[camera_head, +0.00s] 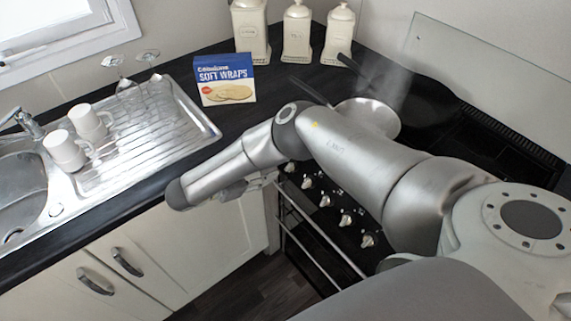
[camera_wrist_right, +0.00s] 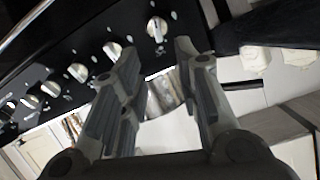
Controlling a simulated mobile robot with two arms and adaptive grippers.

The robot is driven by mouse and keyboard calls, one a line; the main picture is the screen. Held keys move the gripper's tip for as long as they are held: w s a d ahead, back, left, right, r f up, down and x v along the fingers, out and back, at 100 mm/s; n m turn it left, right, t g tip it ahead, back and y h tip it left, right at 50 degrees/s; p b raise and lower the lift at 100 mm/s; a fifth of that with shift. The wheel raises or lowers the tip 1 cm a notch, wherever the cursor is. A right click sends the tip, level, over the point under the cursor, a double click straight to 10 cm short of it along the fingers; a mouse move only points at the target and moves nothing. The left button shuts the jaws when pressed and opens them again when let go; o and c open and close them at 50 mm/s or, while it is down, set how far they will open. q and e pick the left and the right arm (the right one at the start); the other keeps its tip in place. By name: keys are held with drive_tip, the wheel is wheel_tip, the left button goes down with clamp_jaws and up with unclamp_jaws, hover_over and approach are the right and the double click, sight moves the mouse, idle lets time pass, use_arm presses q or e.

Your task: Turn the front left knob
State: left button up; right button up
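A row of silver stove knobs runs along the black oven front panel. In the head view they show below my right arm, with the knob at the left end (camera_head: 290,167) closest to my right gripper (camera_head: 262,182). In the right wrist view my right gripper (camera_wrist_right: 156,52) is open and empty, its two fingers apart. An end knob of the row (camera_wrist_right: 157,27) shows just beyond and between the fingertips, apart from them. The other knobs (camera_wrist_right: 112,50) stretch to the lower left. My left gripper is not in view.
A steaming pan (camera_head: 370,116) and a dark pan (camera_head: 425,100) stand on the hob behind my arm. A soft wraps box (camera_head: 226,82) stands on the counter. The sink drainer (camera_head: 150,130) holds two white mugs and glasses. An oven rail (camera_head: 318,245) runs below the knobs.

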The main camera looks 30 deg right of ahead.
sight(290, 165)
drive_tip(key=b+x, duration=0.1)
drive_tip(key=x, duration=0.6)
drive_tip(key=shift+s+d+f+b, duration=0.1)
drive_tip(key=shift+d+f+b, duration=0.1)
drive_tip(key=shift+f+b, duration=0.15)
drive_tip(key=shift+d, duration=0.4)
clamp_jaws()
